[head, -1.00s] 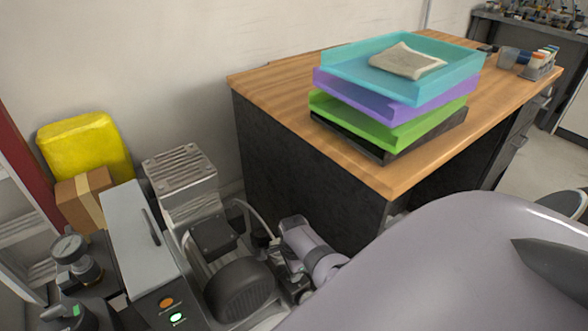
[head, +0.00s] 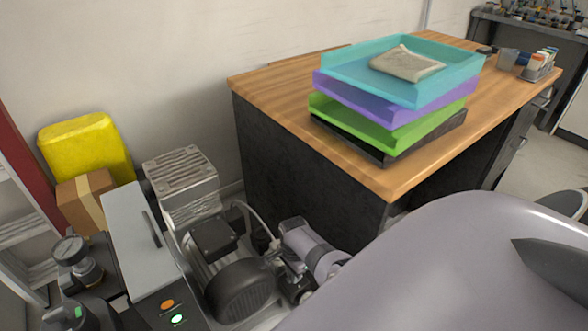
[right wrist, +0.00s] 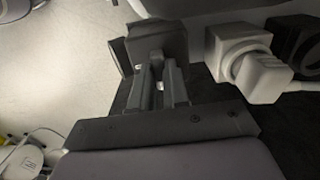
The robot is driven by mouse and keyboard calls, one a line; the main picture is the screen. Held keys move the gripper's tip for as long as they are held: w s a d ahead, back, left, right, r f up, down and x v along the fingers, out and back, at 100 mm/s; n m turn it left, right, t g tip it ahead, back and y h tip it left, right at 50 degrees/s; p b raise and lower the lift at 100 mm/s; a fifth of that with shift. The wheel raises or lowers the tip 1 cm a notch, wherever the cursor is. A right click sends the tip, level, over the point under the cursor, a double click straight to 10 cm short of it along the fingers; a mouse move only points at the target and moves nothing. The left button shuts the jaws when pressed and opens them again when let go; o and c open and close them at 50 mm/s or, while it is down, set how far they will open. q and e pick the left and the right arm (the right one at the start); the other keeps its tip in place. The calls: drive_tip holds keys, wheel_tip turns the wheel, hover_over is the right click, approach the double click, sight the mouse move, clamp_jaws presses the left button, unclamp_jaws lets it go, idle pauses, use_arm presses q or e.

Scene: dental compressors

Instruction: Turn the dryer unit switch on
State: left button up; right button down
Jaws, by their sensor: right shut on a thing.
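A grey box unit (head: 138,238) with a long handle stands at the lower left in the head view. An orange button (head: 167,304) and a lit green button (head: 177,320) sit on its front. I cannot tell for sure which part is the dryer unit switch. My right gripper (head: 283,262) is low beside the dark compressor motor (head: 240,289), its fingers partly hidden. In the right wrist view, the right gripper (right wrist: 161,84) is shut on a dark grey block (right wrist: 156,43). What lies between the fingertips is mostly hidden. My left gripper is not in view.
A white fitting (right wrist: 252,70) and a black one stand right of the fingers in the wrist view. A wooden desk (head: 275,90) with stacked trays (head: 400,75) stands behind the compressors. A yellow container (head: 87,147) and a cardboard box (head: 83,198) are at the left.

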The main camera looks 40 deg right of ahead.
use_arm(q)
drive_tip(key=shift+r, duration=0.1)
use_arm(e)
drive_tip(key=c, duration=1.1)
unclamp_jaws()
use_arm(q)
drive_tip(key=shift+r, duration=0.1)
use_arm(e)
drive_tip(key=shift+r, duration=0.1)
drive_tip(key=shift+r, duration=0.25)
wheel_tip(320, 180, up, 6)
drive_tip(key=p, duration=0.4)
drive_tip(key=shift+f, duration=0.25)
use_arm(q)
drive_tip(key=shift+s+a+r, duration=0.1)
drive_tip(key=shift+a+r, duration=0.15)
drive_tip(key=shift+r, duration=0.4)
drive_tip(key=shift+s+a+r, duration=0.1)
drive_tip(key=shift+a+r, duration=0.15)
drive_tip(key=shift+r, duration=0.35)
use_arm(e)
drive_tip(key=shift+a+r, duration=0.1)
drive_tip(key=shift+r, duration=0.4)
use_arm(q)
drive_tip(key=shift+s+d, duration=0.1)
